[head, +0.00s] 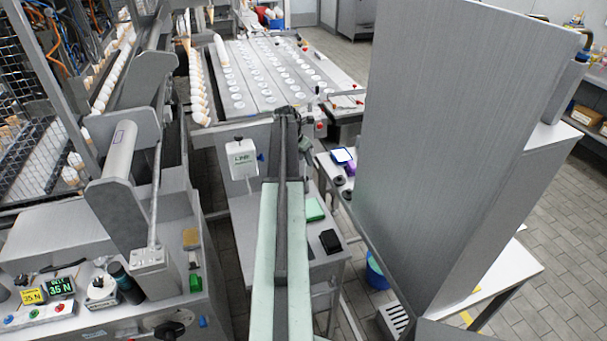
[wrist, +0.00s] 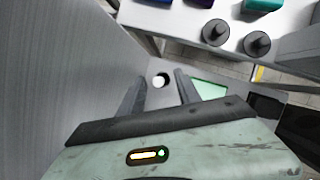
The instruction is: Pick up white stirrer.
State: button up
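My gripper (wrist: 160,75) shows in the wrist view with its two dark fingers apart and nothing visibly held between them. A small round white thing (wrist: 159,81) with a dark edge lies between the fingers in that view, on or above a grey surface. I cannot tell whether it is the white stirrer seen end-on. No other thing is clearly a white stirrer. In the head view my arm reaches forward over a grey table (head: 245,215) and hides part of it; the fingers cannot be made out there.
A green pad (head: 315,209) and a black box (head: 330,241) lie on the table right of my arm. A white box (head: 241,158) stands left. A tall grey panel (head: 450,140) blocks the right. Two black knobs (wrist: 215,32) (wrist: 257,43) sit on a pale shelf.

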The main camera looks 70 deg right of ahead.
aim_at(305, 175)
jog(key=b+x, duration=0.3)
jog(key=x, duration=0.1)
jog(key=shift+w+d+f+b, duration=0.1)
jog(key=shift+f+b, duration=0.25)
grip_shut()
